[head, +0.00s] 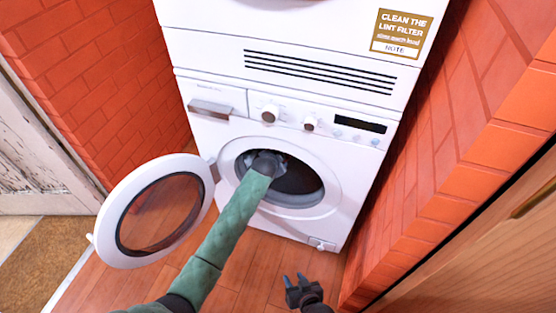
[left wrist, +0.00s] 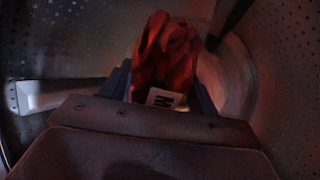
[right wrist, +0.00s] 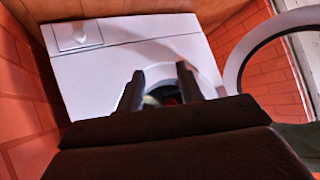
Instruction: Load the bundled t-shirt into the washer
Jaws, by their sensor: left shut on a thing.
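The white washer (head: 345,185) stands ahead with its round door (head: 205,225) swung open to the left. My left arm reaches through the opening, and its gripper is hidden inside the drum in the head view. In the left wrist view my left gripper (left wrist: 160,92) is shut on the bundled red t-shirt (left wrist: 168,55), which has a white tag with dark lettering. The t-shirt is inside the perforated metal drum (left wrist: 285,100). My right gripper (head: 298,280) is empty, low in front of the washer, with its fingers apart; they also show in the right wrist view (right wrist: 160,88).
A white dryer (head: 300,40) with a yellow lint-filter note (head: 402,32) is stacked above the washer. Brick walls (head: 445,150) stand close on both sides. Wooden floor (head: 255,270) lies in front, with a brown mat (head: 45,260) at the left.

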